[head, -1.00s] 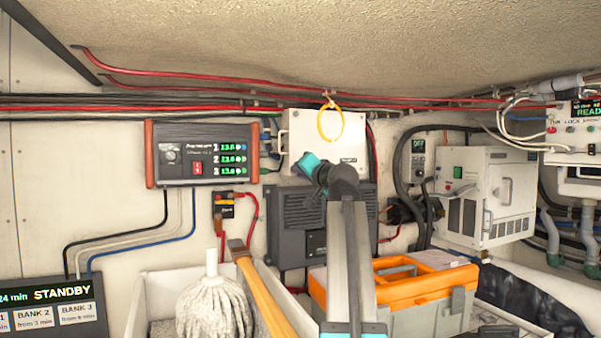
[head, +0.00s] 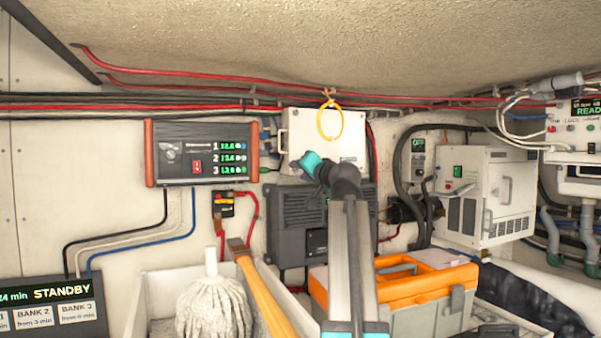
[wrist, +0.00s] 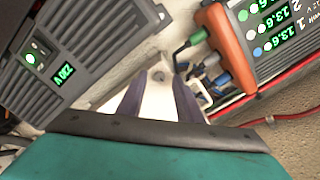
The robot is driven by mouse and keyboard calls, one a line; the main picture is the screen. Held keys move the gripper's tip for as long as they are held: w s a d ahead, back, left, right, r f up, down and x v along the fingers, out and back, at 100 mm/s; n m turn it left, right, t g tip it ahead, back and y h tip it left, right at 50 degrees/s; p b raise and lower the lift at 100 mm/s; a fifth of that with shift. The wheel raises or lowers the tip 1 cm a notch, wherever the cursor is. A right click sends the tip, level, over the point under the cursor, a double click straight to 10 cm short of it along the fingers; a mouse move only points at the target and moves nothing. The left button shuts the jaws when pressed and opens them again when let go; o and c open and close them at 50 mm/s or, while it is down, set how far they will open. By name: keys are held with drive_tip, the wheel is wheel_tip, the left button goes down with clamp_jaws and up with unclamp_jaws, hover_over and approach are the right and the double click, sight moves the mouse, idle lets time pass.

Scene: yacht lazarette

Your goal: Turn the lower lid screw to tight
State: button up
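A white box with a lid (head: 345,135) is mounted on the wall in the head view. My gripper (wrist: 160,85) is at its lower left part; in the head view only its teal body shows, in front of the box. In the wrist view its two dark fingers stand apart, with the pale box surface (wrist: 158,104) between them. A small round grey spot, perhaps the lower lid screw (wrist: 158,78), lies between the fingertips. I cannot tell whether the fingers touch it, nor how far it is turned.
A charger with green readouts (head: 203,153) hangs left of the box, its plugs and cables close to my fingers. A dark grey ribbed unit (head: 290,225) sits below. A yellow ring (head: 320,128) hangs before the box. A mop (head: 212,305) and an orange toolbox (head: 400,287) stand in front.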

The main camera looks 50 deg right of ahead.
drive_tip(key=b+v, duration=0.3)
drive_tip(key=v, duration=1)
drive_tip(key=shift+f, duration=0.1)
